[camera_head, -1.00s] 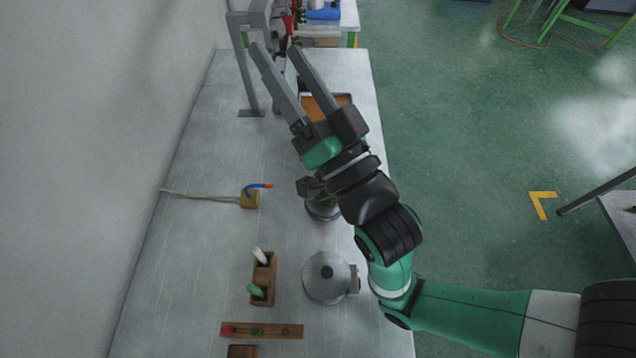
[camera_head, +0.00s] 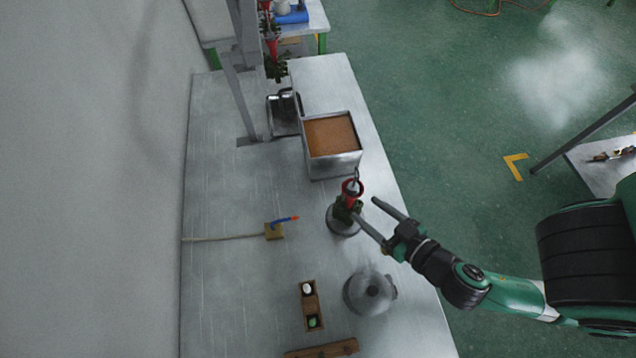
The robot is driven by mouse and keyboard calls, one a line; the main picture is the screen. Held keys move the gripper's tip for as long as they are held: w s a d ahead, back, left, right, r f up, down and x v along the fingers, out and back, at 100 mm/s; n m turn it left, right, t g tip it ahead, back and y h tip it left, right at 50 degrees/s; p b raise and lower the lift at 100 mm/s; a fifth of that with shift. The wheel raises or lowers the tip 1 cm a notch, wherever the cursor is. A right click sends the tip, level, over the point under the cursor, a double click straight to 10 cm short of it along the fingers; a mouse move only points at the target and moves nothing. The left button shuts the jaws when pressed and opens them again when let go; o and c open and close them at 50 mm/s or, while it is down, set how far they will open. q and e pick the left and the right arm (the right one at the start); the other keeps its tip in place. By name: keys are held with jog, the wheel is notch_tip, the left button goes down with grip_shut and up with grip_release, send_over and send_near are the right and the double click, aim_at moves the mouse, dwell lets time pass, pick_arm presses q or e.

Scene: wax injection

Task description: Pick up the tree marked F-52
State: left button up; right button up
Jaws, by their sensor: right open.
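A wax tree with a red cup (camera_head: 352,187) on top and dark green pieces (camera_head: 344,207) below stands upright on a round metal stand (camera_head: 341,227), near the table's right edge. A thin hook or loop shows at its top. My right gripper (camera_head: 363,207) is open, to the right of this tree. Its lower finger overlaps the tree's right side in the picture; I cannot tell whether they touch. Other red and green trees (camera_head: 275,68) hang on the rack at the back. No F-52 mark is legible on any tree. My left gripper is not in view.
A box filled with brown material (camera_head: 332,174) stands behind the stand. A round metal pot (camera_head: 370,293) and a wooden holder (camera_head: 310,298) are nearer. A hand tool on a block (camera_head: 273,231) lies left. The table's left side is mostly clear.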

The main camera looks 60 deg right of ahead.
aim_at(341, 197)
jog(key=p+x, duration=0.1)
jog(key=x, duration=0.4)
jog(key=shift+w+d+f, duration=0.2)
jog(key=shift+d+f, duration=0.05)
jog(key=shift+f+x, duration=0.2)
jog(key=shift+x, duration=1.2)
jog(key=shift+f+x, duration=0.2)
jog(key=shift+x, duration=1.15)
jog(key=shift+s, duration=0.2)
grip_shut()
